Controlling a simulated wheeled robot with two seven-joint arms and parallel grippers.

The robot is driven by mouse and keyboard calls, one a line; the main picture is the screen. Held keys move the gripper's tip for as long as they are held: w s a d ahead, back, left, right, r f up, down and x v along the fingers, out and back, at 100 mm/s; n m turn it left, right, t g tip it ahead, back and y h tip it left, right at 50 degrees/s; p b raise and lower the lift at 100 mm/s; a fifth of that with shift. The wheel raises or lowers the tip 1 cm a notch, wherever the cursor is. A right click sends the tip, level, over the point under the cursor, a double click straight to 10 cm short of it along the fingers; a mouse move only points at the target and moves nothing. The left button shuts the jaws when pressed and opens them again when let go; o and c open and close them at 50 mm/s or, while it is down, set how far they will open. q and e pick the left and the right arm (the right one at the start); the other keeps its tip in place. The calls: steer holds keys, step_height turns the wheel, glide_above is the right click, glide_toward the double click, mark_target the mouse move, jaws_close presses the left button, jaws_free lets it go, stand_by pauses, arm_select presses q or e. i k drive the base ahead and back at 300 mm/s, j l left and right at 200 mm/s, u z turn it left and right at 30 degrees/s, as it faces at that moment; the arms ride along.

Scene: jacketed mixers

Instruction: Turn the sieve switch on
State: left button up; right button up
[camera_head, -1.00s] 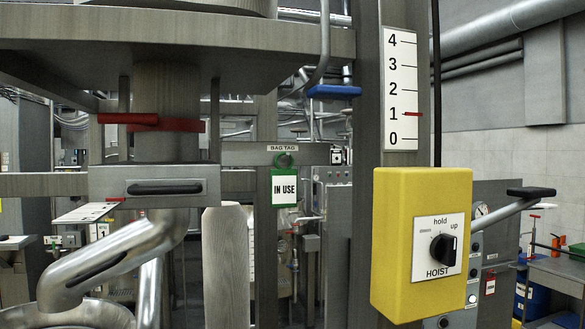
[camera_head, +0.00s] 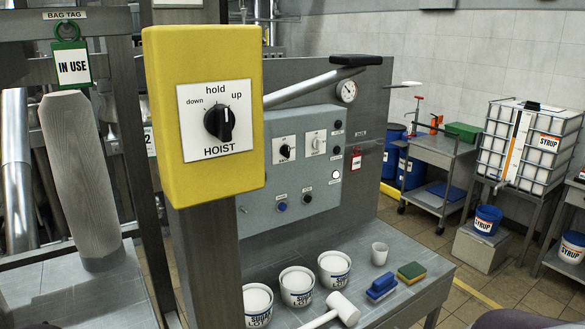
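A grey control panel (camera_head: 308,185) stands behind the yellow hoist box. It bears a black rotary knob on a white plate (camera_head: 286,151) and a second, pale switch on a white plate (camera_head: 315,143). Their labels are too small to read, so I cannot tell which is the sieve switch or how it is set. Several small round buttons and lamps sit on the panel, including a blue button (camera_head: 282,206) and a bright white one (camera_head: 336,175). Neither of my grippers is in view.
The yellow hoist box (camera_head: 205,110) on its post stands in front, left of the panel. A lever (camera_head: 315,82) reaches above the panel.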

mark_target(284, 150)
steer(key=i+l+z, duration=0.3)
steer(key=l, duration=0.15)
steer(key=i+l+z, duration=0.35)
